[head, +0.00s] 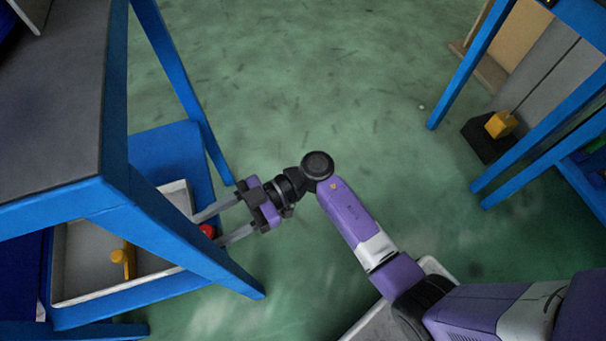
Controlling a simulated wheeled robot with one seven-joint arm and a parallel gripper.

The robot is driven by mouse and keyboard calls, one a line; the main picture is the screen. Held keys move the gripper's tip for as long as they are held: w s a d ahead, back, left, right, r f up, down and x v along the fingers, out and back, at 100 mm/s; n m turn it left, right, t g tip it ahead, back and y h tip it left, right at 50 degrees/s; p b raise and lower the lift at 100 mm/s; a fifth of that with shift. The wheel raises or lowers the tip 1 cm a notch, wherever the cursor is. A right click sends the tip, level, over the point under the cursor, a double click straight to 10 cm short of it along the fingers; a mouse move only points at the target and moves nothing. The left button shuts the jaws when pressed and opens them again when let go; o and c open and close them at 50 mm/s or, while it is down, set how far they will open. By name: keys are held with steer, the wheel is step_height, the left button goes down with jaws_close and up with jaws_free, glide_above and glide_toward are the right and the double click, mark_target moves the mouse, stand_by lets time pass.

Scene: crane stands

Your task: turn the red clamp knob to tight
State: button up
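The red clamp knob (207,230) shows as a small red round part at the left, partly hidden by the blue frame and my fingers. It is by the right edge of a pale tray on the blue stand's lower shelf. My gripper (207,227) reaches left to it, with its two fingers apart, one on the far side and one on the near side of the knob. The fingertips are partly behind the blue leg, and I cannot tell whether they touch the knob. The knob's pointer or marks are not visible.
The blue stand (120,205) has a grey top and slanting legs close to my gripper. A yellow part (124,260) stands in the pale tray (75,295). Another blue stand (468,65) is at the right, near a yellow block (501,124) on a black base. The green floor between is clear.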

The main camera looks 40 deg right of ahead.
steer(key=s+d+r+p, duration=0.15)
steer(key=d+p, duration=0.25)
steer(key=d, duration=0.4)
steer(key=s+d+r+m+t+h+p, duration=0.1)
steer(key=s+r+m+t+h+p, duration=0.1)
steer(key=r, duration=0.6)
steer(key=s+d+r+m+t+h+p, duration=0.2)
steer(key=s+r+m+t+p, duration=0.1)
steer(key=s+r+t+p, duration=0.2)
steer(key=s+d+r+m+t+h+p, duration=0.2)
steer(key=s+r+t+p, duration=0.2)
steer(key=r+t+p, duration=0.3)
steer(key=shift+d+r+m+t, duration=0.3)
steer(key=shift+r+t, duration=0.8)
steer(key=shift+r, duration=0.95)
steer(key=shift+s, duration=0.1)
